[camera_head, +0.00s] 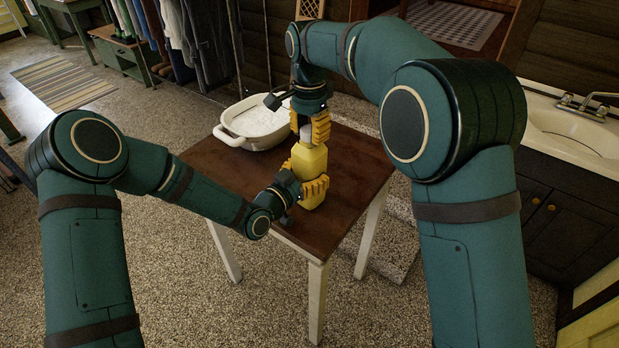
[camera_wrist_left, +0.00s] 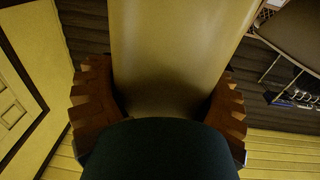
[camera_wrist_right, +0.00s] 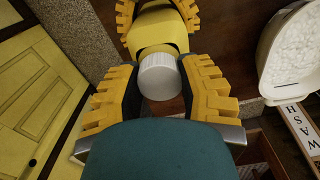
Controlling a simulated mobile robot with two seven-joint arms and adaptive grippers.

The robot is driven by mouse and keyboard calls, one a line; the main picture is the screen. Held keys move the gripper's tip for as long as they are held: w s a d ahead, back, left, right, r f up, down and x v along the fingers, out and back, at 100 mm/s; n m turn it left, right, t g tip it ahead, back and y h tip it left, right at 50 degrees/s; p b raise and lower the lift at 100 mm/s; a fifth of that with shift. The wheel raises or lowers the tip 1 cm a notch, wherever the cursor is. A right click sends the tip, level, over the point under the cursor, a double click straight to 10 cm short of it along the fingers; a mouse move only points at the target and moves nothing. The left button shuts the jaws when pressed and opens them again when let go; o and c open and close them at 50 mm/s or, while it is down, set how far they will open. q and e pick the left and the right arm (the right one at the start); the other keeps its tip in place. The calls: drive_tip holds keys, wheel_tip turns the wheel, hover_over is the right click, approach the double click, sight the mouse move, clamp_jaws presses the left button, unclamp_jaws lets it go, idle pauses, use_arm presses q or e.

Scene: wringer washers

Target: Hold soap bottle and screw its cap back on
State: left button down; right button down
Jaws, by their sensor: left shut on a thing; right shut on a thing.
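A yellow soap bottle (camera_head: 309,161) stands upright on or just above the brown table, near its middle. My left gripper (camera_head: 305,190) is shut around the bottle's lower body from the left. In the left wrist view the bottle's body (camera_wrist_left: 180,60) fills the space between the fingers. A white cap (camera_wrist_right: 159,76) is at the bottle's top in the right wrist view. My right gripper (camera_head: 310,126) is above the bottle, pointing down, shut on the cap. The cap lines up with the bottle's neck; the thread is hidden, so I cannot tell how tightly it sits.
A white tub (camera_head: 254,124) with white contents stands on the table's far left corner. The table top (camera_head: 352,172) is bare to the right of the bottle. A sink counter (camera_head: 560,125) is at the right. Hanging clothes (camera_head: 180,35) are at the back left.

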drive_tip(key=shift+m, duration=0.3)
drive_tip(key=c, duration=0.5)
unclamp_jaws()
drive_tip(key=shift+c, duration=0.2)
drive_tip(key=shift+r, duration=0.1)
wheel_tip(320, 180, up, 12)
use_arm(q)
unclamp_jaws()
